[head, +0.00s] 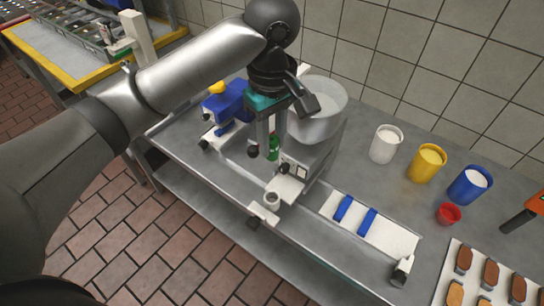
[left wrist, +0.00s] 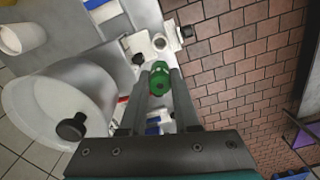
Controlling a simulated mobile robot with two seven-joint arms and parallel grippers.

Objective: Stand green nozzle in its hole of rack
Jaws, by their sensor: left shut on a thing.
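My left gripper (head: 268,138) points down over the steel table in the head view, its two fingers shut on the green nozzle (head: 273,148). In the left wrist view the green nozzle (left wrist: 159,80) sits between the fingertips, with its round end showing. White fittings (head: 286,188) with a pale ring (head: 271,199) and dark knobs stand just in front of the gripper. They also show beyond the nozzle in the left wrist view (left wrist: 142,45). I cannot tell which part is the rack or where the nozzle's hole is. My right gripper is not in view.
A large pale bowl (head: 322,112) stands close beside the gripper, and a blue device (head: 228,102) lies to its left. White, yellow (head: 427,164) and blue cups (head: 468,185) stand to the right. A white tray (head: 385,236) with two blue bars lies at the table's front.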

